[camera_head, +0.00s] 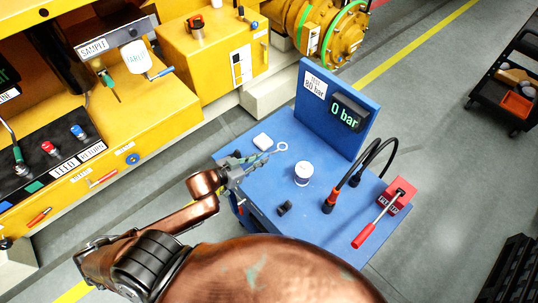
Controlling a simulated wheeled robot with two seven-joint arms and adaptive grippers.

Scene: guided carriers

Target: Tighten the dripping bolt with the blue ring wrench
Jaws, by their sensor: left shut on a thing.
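My left gripper (252,164) reaches in over the left part of the blue bench top. It is shut on a slim pale wrench (274,150), whose ring end points to the upper right and is empty. The wrench looks pale grey; I cannot make out blue on it. The grip end is hidden by the fingers. I cannot pick out a dripping bolt or any drops. My right gripper is out of view.
The blue bench (330,220) carries a white block (262,141), a white tub (303,173), a small black block (285,208), black hoses (343,188) and a red hand pump (399,194). Its upright panel (313,117) reads 0 bar. A yellow machine (185,100) stands behind, left.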

